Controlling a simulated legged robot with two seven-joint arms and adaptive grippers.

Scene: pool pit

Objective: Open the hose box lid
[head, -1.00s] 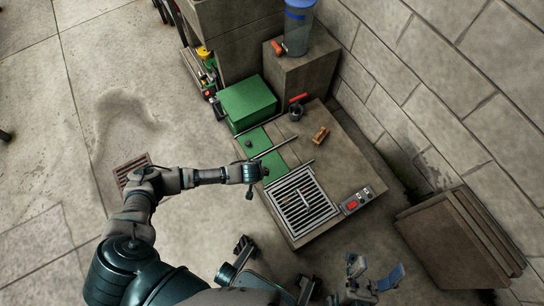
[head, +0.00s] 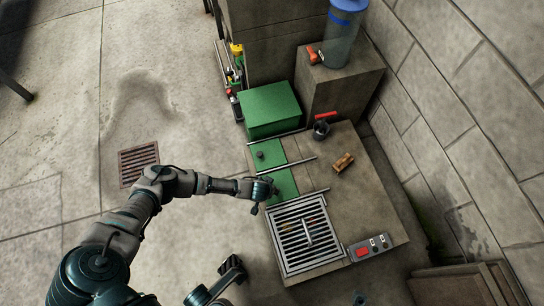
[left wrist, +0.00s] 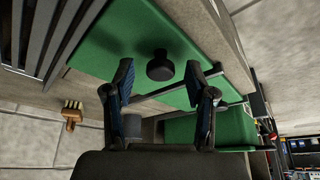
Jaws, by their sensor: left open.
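A flat green panel (head: 284,183), which appears to be the hose box lid, lies on the concrete block beside a metal grate. A short black knob (head: 260,155) stands on it. In the left wrist view the knob (left wrist: 160,66) shows upright on the green surface (left wrist: 205,35).
A green box (head: 270,108) stands behind the panel. Metal rails (head: 287,167) cross the block. The grate (head: 304,232), a brush (head: 343,162), a red-handled valve (head: 322,128) and a switch panel (head: 369,248) are on it. A stone wall bounds the right.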

